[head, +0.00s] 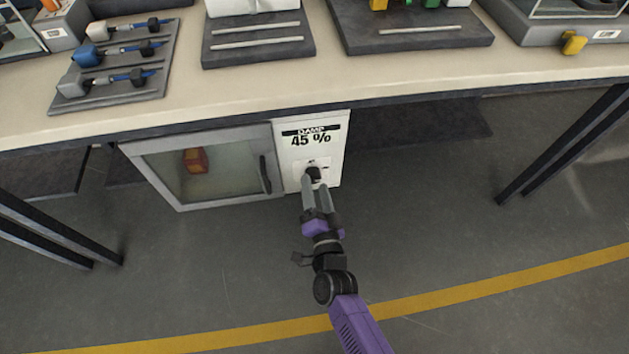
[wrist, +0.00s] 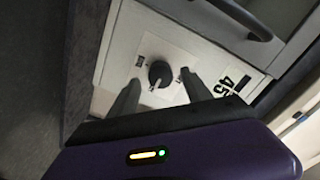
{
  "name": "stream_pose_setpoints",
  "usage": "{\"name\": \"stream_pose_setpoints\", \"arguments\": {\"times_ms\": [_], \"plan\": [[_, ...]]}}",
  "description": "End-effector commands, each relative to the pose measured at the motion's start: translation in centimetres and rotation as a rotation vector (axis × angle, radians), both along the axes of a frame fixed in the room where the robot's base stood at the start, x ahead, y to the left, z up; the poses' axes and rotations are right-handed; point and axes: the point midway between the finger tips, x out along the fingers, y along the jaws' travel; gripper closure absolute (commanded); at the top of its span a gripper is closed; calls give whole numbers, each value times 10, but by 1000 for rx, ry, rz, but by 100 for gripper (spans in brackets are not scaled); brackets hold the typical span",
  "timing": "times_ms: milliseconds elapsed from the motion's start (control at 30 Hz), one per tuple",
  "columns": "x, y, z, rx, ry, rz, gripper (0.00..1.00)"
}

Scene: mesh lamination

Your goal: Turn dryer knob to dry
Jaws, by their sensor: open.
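The dryer (head: 200,165) is a white cabinet under the table, with a glass door on its left and a control panel on its right. The panel reads "DAMP 45 %". The black round knob (head: 312,173) sits low on the panel. In the wrist view the knob (wrist: 160,74) shows a light pointer mark, with small labels on the plate around it; I cannot read them. My gripper (head: 315,188) is open in front of the knob. In the wrist view its two fingertips (wrist: 160,80) stand on either side of the knob, apart from it.
The dryer door's dark handle (head: 264,174) is just left of the panel, and an orange-brown object (head: 195,160) shows behind the glass. The tabletop (head: 250,98) overhangs above, with boards and tools on it. Dark table legs stand at both sides. The floor in front is clear.

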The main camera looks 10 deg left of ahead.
Motion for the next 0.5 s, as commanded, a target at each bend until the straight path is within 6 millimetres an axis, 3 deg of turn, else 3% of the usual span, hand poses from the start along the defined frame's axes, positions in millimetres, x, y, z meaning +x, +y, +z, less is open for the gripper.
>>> {"name": "stream_pose_setpoints", "arguments": {"times_ms": [200, 500], "plan": [[-37, -10, 0, -2, 4, 2, 43], [-55, -16, 0, -1, 0, 1, 43]]}}
